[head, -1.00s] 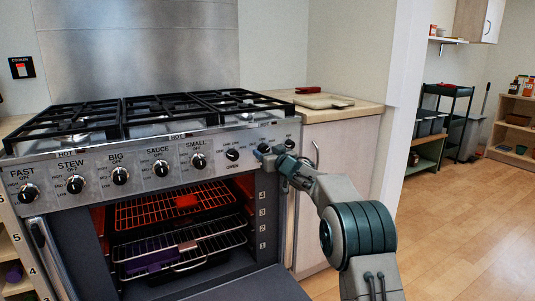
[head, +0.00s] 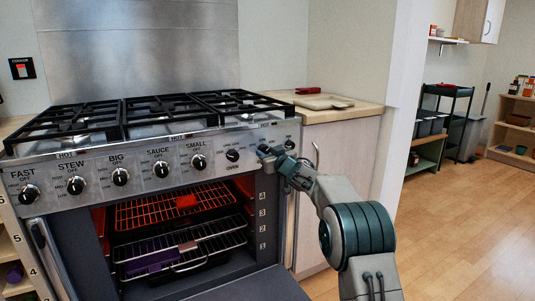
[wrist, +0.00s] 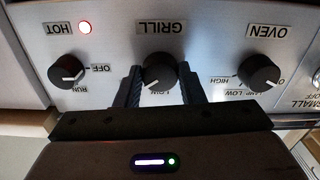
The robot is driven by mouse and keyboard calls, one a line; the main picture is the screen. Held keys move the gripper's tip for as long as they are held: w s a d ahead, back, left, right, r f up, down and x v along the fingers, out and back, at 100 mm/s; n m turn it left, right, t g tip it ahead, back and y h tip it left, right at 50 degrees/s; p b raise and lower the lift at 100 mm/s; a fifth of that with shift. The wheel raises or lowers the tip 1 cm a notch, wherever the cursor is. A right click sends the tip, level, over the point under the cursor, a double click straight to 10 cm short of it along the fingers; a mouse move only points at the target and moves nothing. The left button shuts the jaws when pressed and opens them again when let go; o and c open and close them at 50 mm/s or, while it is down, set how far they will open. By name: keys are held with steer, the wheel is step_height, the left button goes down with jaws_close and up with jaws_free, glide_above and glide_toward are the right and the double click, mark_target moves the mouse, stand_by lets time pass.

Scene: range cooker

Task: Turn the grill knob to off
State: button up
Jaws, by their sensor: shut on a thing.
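The grill knob (wrist: 160,70) is black and round, under the upside-down GRILL label in the wrist view. My gripper (wrist: 162,88) has one dark finger on each side of the knob and is shut on it. The knob's pale pointer mark faces down and slightly left in that view, near a LOW marking partly covered by the knob. Its OFF marking cannot be made out. In the head view my gripper (head: 264,152) is at the right part of the cooker's front panel and hides the grill knob.
Below the panel the oven door (head: 250,286) is open, with racks (head: 190,244) inside and a red glow. A counter (head: 340,112) stands right.

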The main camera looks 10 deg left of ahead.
steer(key=n, duration=0.6)
steer(key=shift+p, duration=0.3)
steer(key=n+b, duration=0.1)
steer(key=n, duration=0.4)
steer(key=n+b, duration=0.2)
steer(key=n, duration=0.3)
steer(key=shift+n, duration=0.4)
steer(key=n+b, duration=0.2)
steer(key=n, duration=0.4)
steer(key=shift+r, duration=0.1)
steer(key=o, duration=1)
steer(key=shift+d, duration=0.15)
